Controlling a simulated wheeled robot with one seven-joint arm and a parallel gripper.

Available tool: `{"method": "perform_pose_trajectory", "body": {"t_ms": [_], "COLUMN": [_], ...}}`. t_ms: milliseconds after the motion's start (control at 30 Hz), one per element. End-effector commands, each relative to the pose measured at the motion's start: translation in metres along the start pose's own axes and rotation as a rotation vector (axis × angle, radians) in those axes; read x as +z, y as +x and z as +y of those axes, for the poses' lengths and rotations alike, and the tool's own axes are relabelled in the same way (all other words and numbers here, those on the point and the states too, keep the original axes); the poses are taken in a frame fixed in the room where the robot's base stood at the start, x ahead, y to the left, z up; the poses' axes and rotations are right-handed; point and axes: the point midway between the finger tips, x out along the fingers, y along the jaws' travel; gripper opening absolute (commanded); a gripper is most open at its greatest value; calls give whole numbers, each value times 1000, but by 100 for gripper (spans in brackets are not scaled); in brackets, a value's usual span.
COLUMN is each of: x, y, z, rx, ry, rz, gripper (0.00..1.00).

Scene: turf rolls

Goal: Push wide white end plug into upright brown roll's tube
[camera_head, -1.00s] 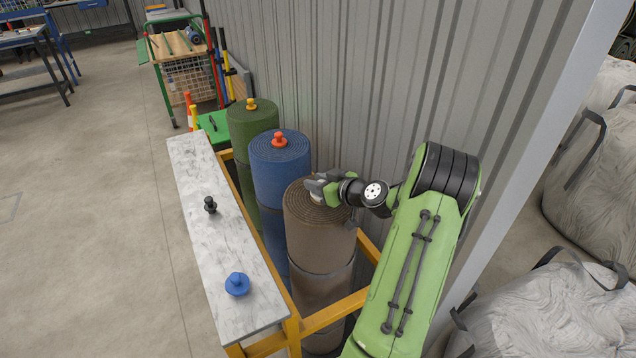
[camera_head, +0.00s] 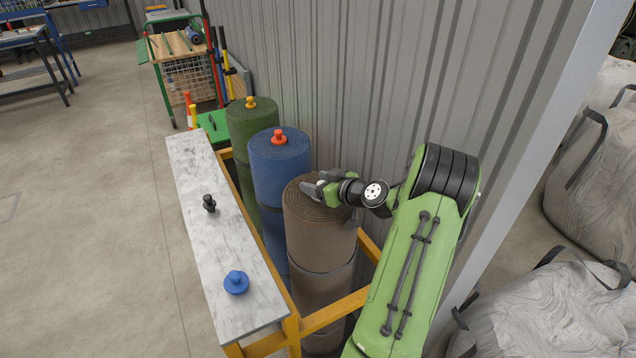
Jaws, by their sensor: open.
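The brown roll (camera_head: 318,245) stands upright at the near end of the row, its spiral top facing up. My gripper (camera_head: 319,191) is at the middle of that top, reaching in from the right with its fingers spread. A small bit of the white end plug (camera_head: 321,183) shows between the fingers, over the middle of the roll. The fingers hide most of the plug and the tube mouth, so I cannot tell how deep the plug sits.
A blue roll (camera_head: 279,170) with a red-orange plug (camera_head: 279,138) and a green roll (camera_head: 252,122) with a yellow plug (camera_head: 250,103) stand behind. A marble-topped bench (camera_head: 222,240) at left holds a black plug (camera_head: 209,203) and a blue plug (camera_head: 236,282). A corrugated wall (camera_head: 400,80) is close at right.

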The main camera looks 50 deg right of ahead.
Motion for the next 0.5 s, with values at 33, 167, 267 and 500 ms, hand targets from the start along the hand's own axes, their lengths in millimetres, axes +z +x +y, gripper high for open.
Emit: {"method": "perform_pose_trajectory", "body": {"t_ms": [33,167,267,500], "x": [0,0,0,0], "y": [0,-11,-34,-104], "z": [0,1,2,2], "rx": [0,2,6,7], "ry": [0,0,2,2], "rz": [-1,-2,-1,-1], "gripper": [60,60,60,60]}}
